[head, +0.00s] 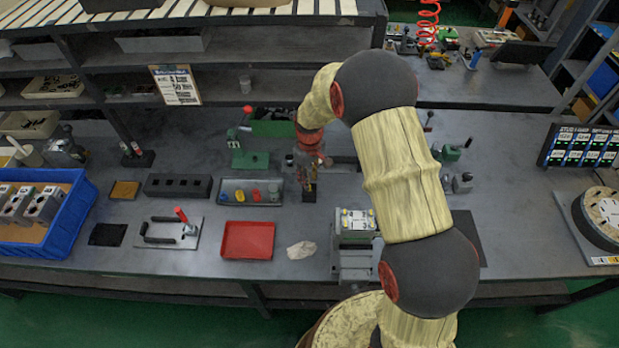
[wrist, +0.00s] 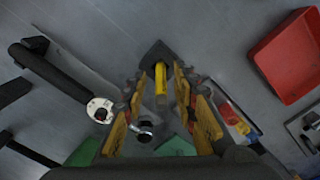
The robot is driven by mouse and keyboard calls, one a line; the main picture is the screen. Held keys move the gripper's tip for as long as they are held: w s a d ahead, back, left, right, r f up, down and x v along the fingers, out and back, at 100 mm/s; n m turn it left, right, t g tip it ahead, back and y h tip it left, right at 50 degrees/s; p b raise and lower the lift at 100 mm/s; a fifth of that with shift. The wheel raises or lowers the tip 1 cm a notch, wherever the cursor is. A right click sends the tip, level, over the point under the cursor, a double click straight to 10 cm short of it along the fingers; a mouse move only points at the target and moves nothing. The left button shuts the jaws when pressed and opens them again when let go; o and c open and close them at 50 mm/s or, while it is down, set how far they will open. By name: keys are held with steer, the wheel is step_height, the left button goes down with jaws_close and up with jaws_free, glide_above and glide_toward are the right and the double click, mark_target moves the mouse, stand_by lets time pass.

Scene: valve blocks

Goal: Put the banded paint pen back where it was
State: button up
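A yellow pen-like cylinder (wrist: 161,84) stands at a small black block (wrist: 153,54) in the wrist view, between my fingers. I cannot make out a band on it. The black block also shows in the head view (head: 309,195), just below my gripper (head: 308,174). In the wrist view my gripper (wrist: 160,85) is open, with visible gaps between its yellow-padded fingers and the cylinder. A grey tray (head: 228,204) with several coloured pieces lies left of the block.
A dark block with holes (head: 178,186), a red tray (head: 248,240) and a crumpled rag (head: 301,250) lie to the left. A grey machine vise (head: 355,240) stands close to the right. A green-based lever device (head: 250,159) stands behind left. Shelves hang above the bench.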

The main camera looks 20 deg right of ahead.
step_height(320, 180, up, 12)
steer(key=p, duration=0.1)
steer(key=s+r+m+t, duration=0.1)
steer(key=s+r, duration=0.5)
steer(key=r, duration=0.3)
steer(key=s+r+m+t, duration=0.1)
steer(key=s+r+t, duration=0.1)
steer(key=s+r, duration=0.45)
steer(key=s+r+m+t, duration=0.1)
steer(key=s+r, duration=0.3)
steer(key=s, duration=0.5)
steer(key=s+r+m+t, duration=0.1)
steer(key=s+r, duration=0.3)
steer(key=s, duration=0.4)
steer(key=shift+s+m+t, duration=0.3)
steer(key=shift+s+m, duration=0.05)
steer(key=shift+m, duration=0.35)
